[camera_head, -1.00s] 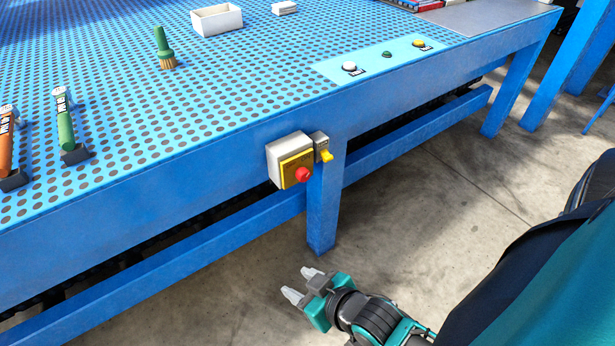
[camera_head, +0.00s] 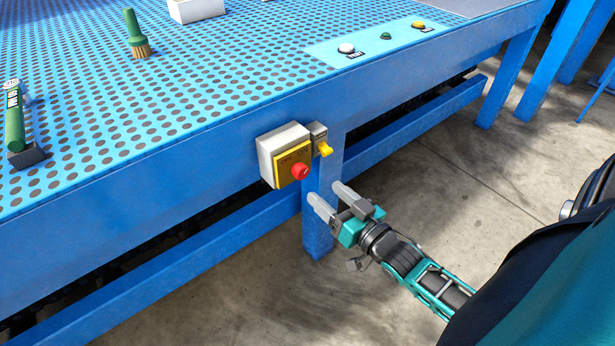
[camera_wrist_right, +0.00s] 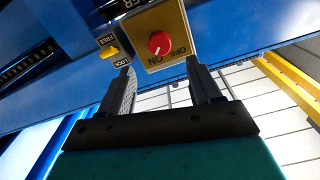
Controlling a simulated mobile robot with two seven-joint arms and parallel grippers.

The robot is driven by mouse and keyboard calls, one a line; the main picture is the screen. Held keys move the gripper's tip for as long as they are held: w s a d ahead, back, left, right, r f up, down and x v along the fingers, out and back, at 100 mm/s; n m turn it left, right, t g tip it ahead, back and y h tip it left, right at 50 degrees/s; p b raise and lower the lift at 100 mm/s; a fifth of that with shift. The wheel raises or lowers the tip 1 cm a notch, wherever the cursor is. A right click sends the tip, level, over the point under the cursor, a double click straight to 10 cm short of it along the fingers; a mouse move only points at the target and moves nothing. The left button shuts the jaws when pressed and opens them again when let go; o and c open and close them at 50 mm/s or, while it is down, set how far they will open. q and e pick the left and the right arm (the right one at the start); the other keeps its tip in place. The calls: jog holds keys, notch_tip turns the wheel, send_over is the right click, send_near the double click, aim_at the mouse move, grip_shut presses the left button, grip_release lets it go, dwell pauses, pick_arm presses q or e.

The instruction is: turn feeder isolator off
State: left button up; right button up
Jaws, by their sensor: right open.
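The feeder isolator is a grey box with a yellow plate (camera_head: 284,163) on the blue table's front side, with a red rotary knob (camera_head: 300,170). In the right wrist view the red knob (camera_wrist_right: 159,43) sits on the yellow plate above and between my fingertips, with ON and OFF lettering below it. A small grey plate with a yellow lever (camera_head: 324,149) is right beside the box. The same yellow lever (camera_wrist_right: 108,52) is marked FREE and LOCK in the wrist view. My right gripper (camera_head: 323,194) is open and empty, just below the knob and apart from it. My left gripper is not in view.
The perforated blue table (camera_head: 200,110) carries a green-handled brush (camera_head: 137,33), a green-handled tool (camera_head: 15,125) and a white box (camera_head: 196,10). A button panel (camera_head: 385,40) is on the table's near edge. A blue leg (camera_head: 318,235) stands behind my right gripper.

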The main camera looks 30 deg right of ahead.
aim_at(304, 173)
jog(key=w, duration=0.5)
jog(key=w+b, duration=0.1)
jog(key=w, duration=0.1)
jog(key=shift+w+a, duration=0.3)
jog(key=shift+w, duration=0.1)
jog(key=c, duration=1)
